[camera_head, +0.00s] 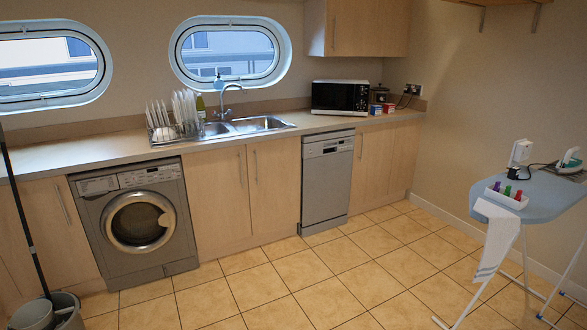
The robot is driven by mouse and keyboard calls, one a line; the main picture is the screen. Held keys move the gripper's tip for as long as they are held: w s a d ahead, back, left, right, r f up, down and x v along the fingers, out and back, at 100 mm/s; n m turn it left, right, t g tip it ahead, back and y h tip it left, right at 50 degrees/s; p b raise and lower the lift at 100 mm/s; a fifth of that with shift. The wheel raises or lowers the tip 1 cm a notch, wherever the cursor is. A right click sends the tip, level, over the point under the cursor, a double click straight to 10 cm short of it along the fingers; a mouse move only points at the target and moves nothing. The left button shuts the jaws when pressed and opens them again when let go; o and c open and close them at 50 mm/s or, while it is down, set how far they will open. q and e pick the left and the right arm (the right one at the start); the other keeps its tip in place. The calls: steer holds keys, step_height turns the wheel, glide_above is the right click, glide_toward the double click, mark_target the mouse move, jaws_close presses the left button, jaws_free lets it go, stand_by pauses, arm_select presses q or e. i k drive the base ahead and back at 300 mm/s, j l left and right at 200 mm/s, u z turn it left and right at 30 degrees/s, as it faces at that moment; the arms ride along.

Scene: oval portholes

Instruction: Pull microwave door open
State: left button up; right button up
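The microwave (340,97) stands on the counter at the back right, below the wall cabinet. It is small, with a dark front and a control panel on its right side. Its door (333,96) looks shut. The handle is too small to make out. Neither of my grippers is in the camera_head view.
The counter (130,143) runs along the back wall with a dish rack (176,125) and a sink (262,124). Small tins (376,109) stand right of the microwave. An ironing board (540,195) is at the right, a mop bucket (45,314) at lower left. The tiled floor (310,280) between is clear.

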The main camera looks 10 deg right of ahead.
mark_target(336, 98)
steer(key=i+l+z, duration=0.4)
steer(key=i, duration=0.3)
steer(key=i+z, duration=0.45)
steer(key=i, duration=4.25)
steer(key=l+z, duration=0.05)
